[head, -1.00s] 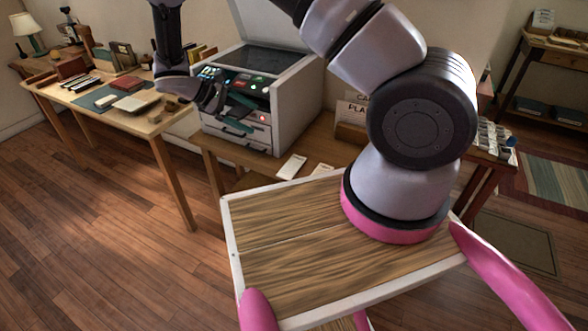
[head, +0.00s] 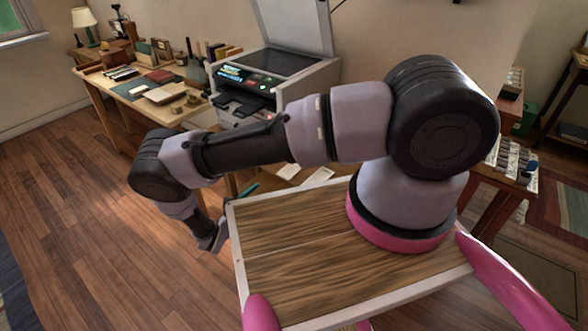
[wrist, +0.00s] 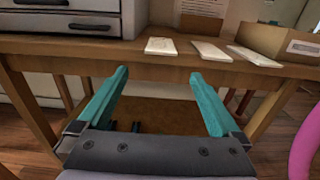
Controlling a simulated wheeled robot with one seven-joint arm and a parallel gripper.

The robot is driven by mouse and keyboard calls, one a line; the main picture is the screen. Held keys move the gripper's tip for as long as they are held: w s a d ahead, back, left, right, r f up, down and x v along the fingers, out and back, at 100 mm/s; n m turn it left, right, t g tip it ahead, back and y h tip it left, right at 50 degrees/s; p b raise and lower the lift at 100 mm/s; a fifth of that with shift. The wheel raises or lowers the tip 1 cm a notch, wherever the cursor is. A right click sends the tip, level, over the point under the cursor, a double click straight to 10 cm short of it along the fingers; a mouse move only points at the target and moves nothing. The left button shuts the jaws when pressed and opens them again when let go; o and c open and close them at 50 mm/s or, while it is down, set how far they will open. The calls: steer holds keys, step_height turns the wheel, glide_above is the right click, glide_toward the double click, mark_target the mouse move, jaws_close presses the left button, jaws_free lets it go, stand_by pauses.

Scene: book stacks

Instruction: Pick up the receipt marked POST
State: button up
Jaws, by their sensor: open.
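Three pale receipts lie in a row near the front edge of the wooden table in the wrist view: a left one (wrist: 161,46), a middle one (wrist: 211,51) and a right one (wrist: 254,56). Their markings are too small to read, so I cannot tell which is marked POST. Two pale slips show in the head view, a left one (head: 287,171) and a right one (head: 319,175), beyond my wooden deck. My gripper (wrist: 160,77) is open and empty, its teal fingers pointing towards the table edge, short of the receipts and apart from them.
The table's front edge (wrist: 175,60) and legs lie ahead of the fingers. A printer (head: 290,80) stands at the table's left; its grey base shows in the wrist view (wrist: 70,20). A cardboard box (wrist: 285,42) sits right of the receipts. A second desk (head: 105,85) holds books.

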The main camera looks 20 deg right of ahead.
steer(key=x, duration=0.9)
steer(key=shift+w+d, duration=0.2)
steer(key=shift+d, duration=0.15)
steer(key=c, duration=1.2)
